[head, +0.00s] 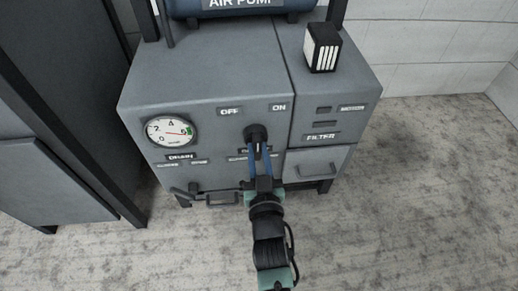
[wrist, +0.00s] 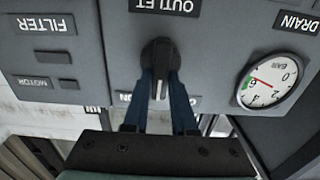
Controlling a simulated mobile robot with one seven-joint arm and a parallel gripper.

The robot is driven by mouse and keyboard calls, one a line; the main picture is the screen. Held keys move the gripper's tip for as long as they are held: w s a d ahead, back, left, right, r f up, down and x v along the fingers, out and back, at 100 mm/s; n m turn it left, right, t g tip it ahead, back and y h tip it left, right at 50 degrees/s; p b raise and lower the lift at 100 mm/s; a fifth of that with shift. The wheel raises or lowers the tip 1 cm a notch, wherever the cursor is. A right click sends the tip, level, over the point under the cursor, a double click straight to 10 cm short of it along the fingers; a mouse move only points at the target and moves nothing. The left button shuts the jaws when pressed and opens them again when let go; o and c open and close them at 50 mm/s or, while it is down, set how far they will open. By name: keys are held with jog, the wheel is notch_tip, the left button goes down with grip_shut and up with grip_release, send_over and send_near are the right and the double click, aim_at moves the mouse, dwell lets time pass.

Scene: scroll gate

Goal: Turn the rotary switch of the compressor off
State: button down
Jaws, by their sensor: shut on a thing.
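The compressor (head: 205,90) is a grey cabinet with a black rotary switch (head: 255,132) on its front, below and between the OFF label (head: 230,112) and the ON label (head: 279,107). My gripper (head: 259,146) reaches it from below and in front. Its two blue fingers are shut on the switch knob, one on each side. In the wrist view, which is upside down, the knob (wrist: 158,55) stands between the fingertips (wrist: 161,76). The fingers partly cover the knob and the labels behind it, so I cannot tell exactly which way it points.
A pressure gauge (head: 170,131) sits left of the switch, above the DRAIN label (head: 180,156). A FILTER drawer with a handle (head: 318,170) is at right. A black-and-white box (head: 322,47) stands on top. A dark cabinet (head: 60,110) stands at left. Floor at right is clear.

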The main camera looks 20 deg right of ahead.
jog(key=n, duration=0.3)
jog(key=shift+a+n, duration=0.1)
jog(key=shift+n, duration=0.2)
jog(key=shift+a+f+n+b, duration=0.1)
jog(key=shift+n+b, duration=0.25)
jog(key=shift+n, duration=1.45)
jog(key=c, duration=0.7)
grip_release()
jog(key=p+v, duration=0.3)
jog(key=v, duration=1)
